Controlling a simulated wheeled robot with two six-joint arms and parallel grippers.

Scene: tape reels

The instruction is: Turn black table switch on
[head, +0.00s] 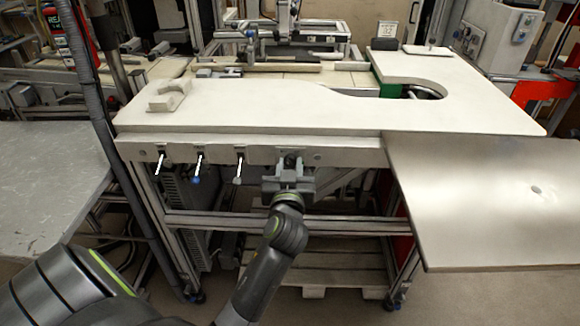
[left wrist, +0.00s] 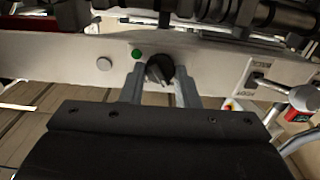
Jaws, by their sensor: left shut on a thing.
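The black table switch (left wrist: 158,69) is a small rotary knob on the pale front rail of the table. In the left wrist view its ridge looks slanted. A green round light or button (left wrist: 137,54) sits beside it; I cannot tell whether it is lit. My left gripper (left wrist: 160,76) has one finger on each side of the knob and is shut on it. In the head view my left gripper (head: 290,170) is up against the front rail and hides most of the switch. My right gripper is not in view.
Several levers stick out of the front rail (head: 338,156), including one with a blue knob (head: 197,180). The pale tabletop (head: 250,108) is above. A metal plate (head: 480,200) slopes down at the right. A grey table (head: 45,190) stands at the left.

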